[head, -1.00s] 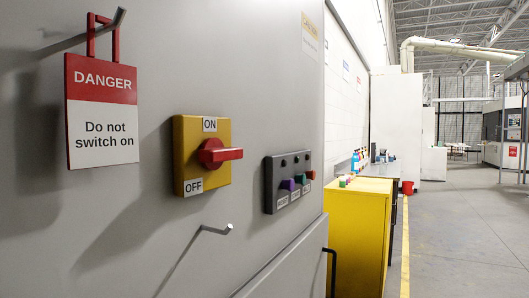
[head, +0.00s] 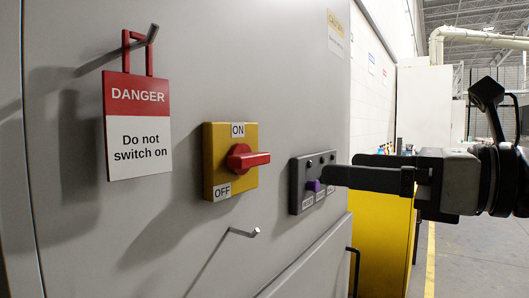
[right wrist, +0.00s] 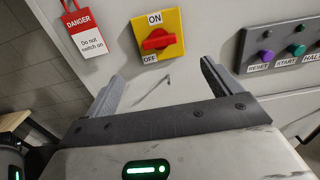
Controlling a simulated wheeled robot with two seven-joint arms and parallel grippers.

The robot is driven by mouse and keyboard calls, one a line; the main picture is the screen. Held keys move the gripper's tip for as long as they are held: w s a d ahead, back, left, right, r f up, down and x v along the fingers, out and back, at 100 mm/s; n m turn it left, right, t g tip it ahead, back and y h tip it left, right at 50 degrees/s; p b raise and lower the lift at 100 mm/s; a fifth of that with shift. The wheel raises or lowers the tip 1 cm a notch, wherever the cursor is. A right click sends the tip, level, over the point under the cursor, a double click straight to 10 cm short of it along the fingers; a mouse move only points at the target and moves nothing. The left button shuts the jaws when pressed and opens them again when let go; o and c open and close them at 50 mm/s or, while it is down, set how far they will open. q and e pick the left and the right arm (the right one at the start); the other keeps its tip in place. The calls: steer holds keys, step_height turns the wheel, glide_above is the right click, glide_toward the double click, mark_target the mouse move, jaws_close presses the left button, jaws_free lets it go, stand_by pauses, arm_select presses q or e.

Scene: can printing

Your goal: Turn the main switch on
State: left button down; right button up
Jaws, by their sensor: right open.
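The main switch is a red rotary handle (head: 247,159) on a yellow plate (head: 208,161), mounted on a grey panel. ON is at the plate's top and OFF at its lower left. The handle lies roughly level, pointing right. The switch also shows in the right wrist view (right wrist: 157,40). My right gripper (head: 338,168) comes in from the right in the head view, apart from the switch, in front of the button box. In the right wrist view its open, empty fingers (right wrist: 161,70) point toward the panel below the switch. My left gripper is not in view.
A red and white "DANGER Do not switch on" sign (head: 138,130) hangs on a hook left of the switch. An empty metal peg (head: 245,232) juts out below it. A dark button box (head: 297,186) is partly hidden by my gripper. A yellow cabinet (head: 385,250) stands beyond.

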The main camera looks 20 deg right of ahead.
mark_target(257, 160)
steer(key=p+x, duration=0.5)
steer(key=x, duration=0.7)
steer(key=shift+w+a+r, duration=0.1)
steer(key=shift+w+a, duration=0.5)
steer(key=shift+w, duration=0.05)
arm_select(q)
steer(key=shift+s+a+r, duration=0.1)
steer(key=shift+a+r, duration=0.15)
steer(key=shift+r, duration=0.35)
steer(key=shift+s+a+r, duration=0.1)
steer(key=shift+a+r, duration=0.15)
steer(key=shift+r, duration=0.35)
arm_select(e)
steer(key=c, duration=0.9)
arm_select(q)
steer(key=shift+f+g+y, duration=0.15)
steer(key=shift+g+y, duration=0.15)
arm_select(e)
steer(key=shift+c, duration=0.4)
